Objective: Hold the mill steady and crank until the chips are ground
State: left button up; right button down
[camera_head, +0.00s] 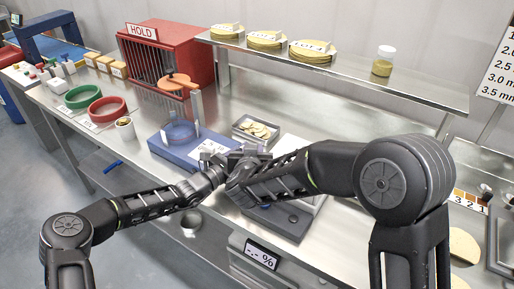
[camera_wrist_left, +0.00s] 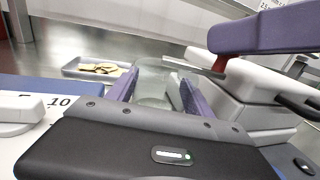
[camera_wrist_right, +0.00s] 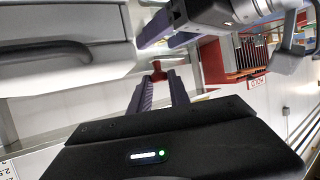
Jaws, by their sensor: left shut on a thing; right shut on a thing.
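The mill shows in the left wrist view as a clear cup (camera_wrist_left: 153,86) with a metal crank bar (camera_wrist_left: 190,66) across its top. My left gripper (camera_wrist_left: 155,98) is shut around the cup, one purple finger on each side. The crank's red knob (camera_wrist_right: 158,73) is between the fingers of my right gripper (camera_wrist_right: 158,88), which is shut on it. In the head view my left gripper (camera_head: 222,166) and right gripper (camera_head: 238,172) meet and mostly hide the mill. I cannot tell what is inside the cup.
A tray (camera_head: 237,134) with chips (camera_head: 258,129) lies just behind the grippers. A blue device (camera_head: 165,150) stands to their left, and a meter with a "-.- %" display (camera_head: 262,254) is in front. A red HOLD cage (camera_head: 185,45) and a shelf (camera_head: 345,72) with chip stacks stand behind.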

pick_arm(q)
jog(key=shift+d, duration=0.15)
pick_arm(e)
jog(key=shift+s+a+m+h, duration=0.2)
jog(key=shift+a+m+h, duration=0.25)
jog(key=shift+m+h, duration=0.2)
jog(key=c, duration=1.2)
grip_release()
jog(key=shift+d, duration=0.1)
jog(key=shift+c, duration=0.2)
jog(key=shift+s+r, duration=0.1)
jog(key=v, duration=1.1)
jog(key=shift+s+a+r, duration=0.25)
jog(key=shift+s+a, duration=0.05)
pick_arm(q)
jog(key=o, duration=1.8)
